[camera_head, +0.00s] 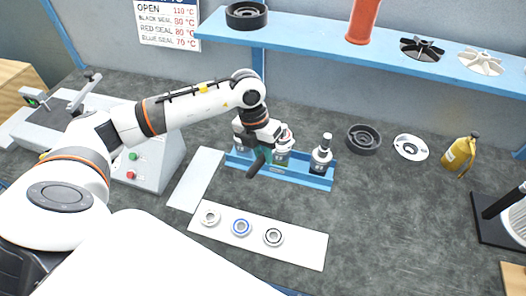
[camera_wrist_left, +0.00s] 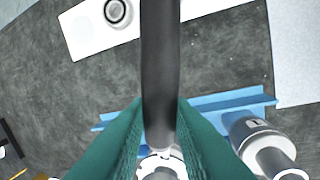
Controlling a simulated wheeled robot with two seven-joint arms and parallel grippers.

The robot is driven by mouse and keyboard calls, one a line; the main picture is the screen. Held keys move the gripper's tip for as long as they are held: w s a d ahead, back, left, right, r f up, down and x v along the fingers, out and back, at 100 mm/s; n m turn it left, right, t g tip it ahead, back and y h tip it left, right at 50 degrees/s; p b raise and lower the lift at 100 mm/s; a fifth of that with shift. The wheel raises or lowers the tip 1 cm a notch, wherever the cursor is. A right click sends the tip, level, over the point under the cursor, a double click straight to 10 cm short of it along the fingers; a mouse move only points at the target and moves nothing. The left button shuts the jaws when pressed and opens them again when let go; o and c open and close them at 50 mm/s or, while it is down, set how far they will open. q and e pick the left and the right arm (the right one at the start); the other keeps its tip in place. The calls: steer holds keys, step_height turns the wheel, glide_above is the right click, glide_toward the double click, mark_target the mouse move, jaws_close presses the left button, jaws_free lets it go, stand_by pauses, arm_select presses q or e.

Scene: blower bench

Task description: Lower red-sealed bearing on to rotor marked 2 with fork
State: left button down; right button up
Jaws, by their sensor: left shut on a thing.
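My left gripper (camera_head: 268,155) is shut on the fork's black handle (camera_head: 256,165); its green fingers clasp the handle (camera_wrist_left: 158,70) in the left wrist view. The handle's far end reaches over the middle rotor (camera_head: 282,157) in the blue rack (camera_head: 300,177). A pale ring with a trace of red, apparently the red-sealed bearing (camera_head: 286,135), shows at that rotor's top. A pale round part also shows below the handle in the left wrist view (camera_wrist_left: 162,166). The fingers hide most of the fork, and I cannot tell whether the bearing touches the rotor. My right gripper is out of view.
Other rotors stand left and right (camera_head: 321,158) in the rack. Several bearings lie on a white mat (camera_head: 302,251) in front. A dark housing (camera_head: 363,139), white plate (camera_head: 411,148) and yellow bottle (camera_head: 459,154) are to the right. A blue shelf (camera_head: 310,38) runs above.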

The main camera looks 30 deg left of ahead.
mark_target(249, 172)
arm_select(q)
steer(key=shift+s, duration=3.2)
steer(key=shift+r, duration=0.15)
steer(key=shift+s+r+p, duration=0.35)
steer(key=shift+r+p, duration=0.3)
steer(key=shift+r, duration=0.2)
steer(key=r+p, duration=0.1)
steer(key=s+r, duration=0.1)
steer(key=r, duration=0.1)
steer(key=shift+s+p, duration=0.2)
steer(key=shift+p, duration=0.2)
